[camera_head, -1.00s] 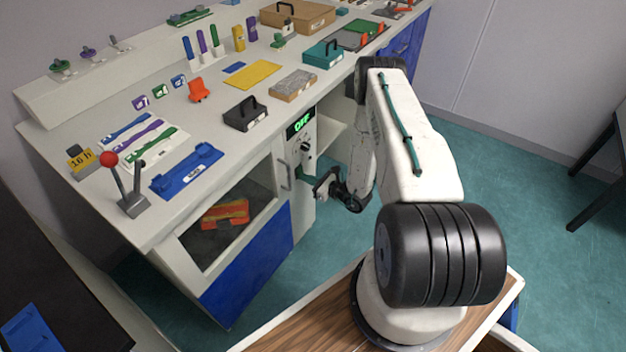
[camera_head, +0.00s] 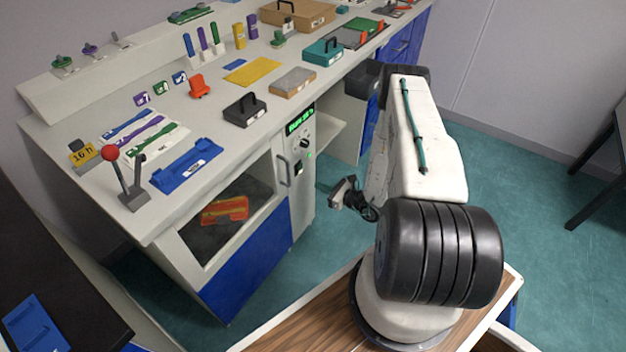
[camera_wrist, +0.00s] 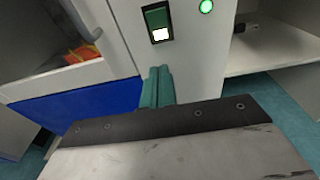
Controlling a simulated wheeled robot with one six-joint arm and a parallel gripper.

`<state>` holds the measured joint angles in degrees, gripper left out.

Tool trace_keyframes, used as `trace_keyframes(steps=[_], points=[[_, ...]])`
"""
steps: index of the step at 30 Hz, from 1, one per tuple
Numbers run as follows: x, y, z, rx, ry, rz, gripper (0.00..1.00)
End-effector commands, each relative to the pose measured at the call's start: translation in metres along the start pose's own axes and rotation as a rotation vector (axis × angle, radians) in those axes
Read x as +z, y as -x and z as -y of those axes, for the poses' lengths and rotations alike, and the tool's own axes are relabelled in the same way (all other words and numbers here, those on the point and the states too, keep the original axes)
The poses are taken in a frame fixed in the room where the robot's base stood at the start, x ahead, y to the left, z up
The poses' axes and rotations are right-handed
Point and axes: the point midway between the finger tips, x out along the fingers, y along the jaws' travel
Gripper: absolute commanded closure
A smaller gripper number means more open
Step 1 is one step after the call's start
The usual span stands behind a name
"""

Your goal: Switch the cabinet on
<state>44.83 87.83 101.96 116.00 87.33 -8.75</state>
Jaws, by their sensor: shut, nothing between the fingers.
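The cabinet (camera_head: 303,190) stands under the bench, with a windowed door to the left of its narrow control panel. Its display (camera_head: 299,121) is lit with green characters too small to read surely. A dark knob (camera_head: 304,143) sits below the display. The rocker switch (camera_head: 298,168) is lower down; in the wrist view the switch (camera_wrist: 157,22) has a dark green upper part and a bright white lower part. A green lamp (camera_wrist: 206,6) glows to its right. My gripper (camera_head: 321,187) is shut and empty, in front of the panel and apart from it. Its teal fingers (camera_wrist: 158,75) appear below the switch.
A door handle (camera_head: 283,170) sticks out left of the panel. An orange object (camera_head: 225,210) lies behind the door window. An open shelf space (camera_head: 328,135) is right of the panel. The floor before the cabinet is clear.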

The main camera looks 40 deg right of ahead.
Motion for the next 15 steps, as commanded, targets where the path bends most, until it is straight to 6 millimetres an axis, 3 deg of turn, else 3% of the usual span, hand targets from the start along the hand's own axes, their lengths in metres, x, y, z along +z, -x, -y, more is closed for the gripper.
trace_keyframes(steps=[1,6,15], points=[[-0.004,0.015,0.004,-0.012,-0.003,0.000,1.00],[-0.012,0.047,0.007,-0.016,-0.002,0.000,1.00],[-0.016,0.064,0.005,-0.010,0.000,0.000,1.00]])
